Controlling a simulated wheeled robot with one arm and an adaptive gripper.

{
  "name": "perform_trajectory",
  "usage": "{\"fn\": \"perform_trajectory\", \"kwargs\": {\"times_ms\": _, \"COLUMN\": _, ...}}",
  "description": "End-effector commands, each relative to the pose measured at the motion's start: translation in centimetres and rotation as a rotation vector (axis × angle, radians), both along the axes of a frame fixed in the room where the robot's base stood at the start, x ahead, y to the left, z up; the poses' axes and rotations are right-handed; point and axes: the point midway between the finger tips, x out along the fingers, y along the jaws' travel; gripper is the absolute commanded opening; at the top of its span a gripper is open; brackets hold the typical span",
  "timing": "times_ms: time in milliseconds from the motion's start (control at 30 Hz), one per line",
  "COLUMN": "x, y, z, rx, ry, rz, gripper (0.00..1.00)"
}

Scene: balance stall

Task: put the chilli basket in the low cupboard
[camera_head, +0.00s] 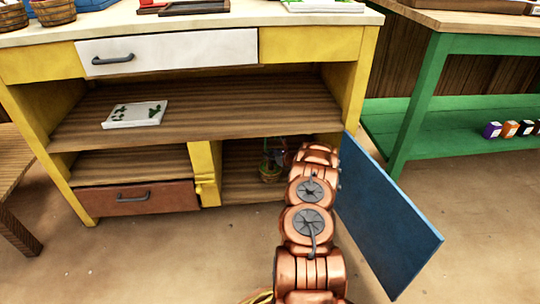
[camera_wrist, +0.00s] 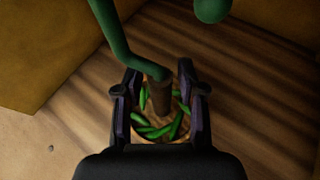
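The chilli basket (camera_head: 269,174) is inside the low cupboard (camera_head: 238,190), on or just above its wooden floor. In the wrist view, green chillies (camera_wrist: 174,128) show in the round basket around a brown upright post. A green bent bar meets the top of the post. My gripper (camera_wrist: 160,82) points down with its two dark fingers on either side of the post, and gaps show between them and it. In the head view my copper arm hides the gripper and the right part of the cupboard opening. The blue cupboard door (camera_head: 385,215) stands wide open.
The door juts out close to the right of my arm. A yellow post (camera_head: 207,175) bounds the cupboard on the left, beside a brown drawer (camera_head: 140,198). A wooden shelf (camera_head: 215,103) with a white chilli-pictured card (camera_head: 134,115) lies above. The floor in front is clear.

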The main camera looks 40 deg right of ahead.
Motion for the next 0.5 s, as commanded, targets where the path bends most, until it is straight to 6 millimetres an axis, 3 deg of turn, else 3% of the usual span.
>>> {"fn": "perform_trajectory", "kwargs": {"times_ms": 500, "x": -0.57, "y": 0.0, "z": 0.61, "rx": 0.001, "ry": 0.002, "rz": -0.001, "gripper": 0.49}}
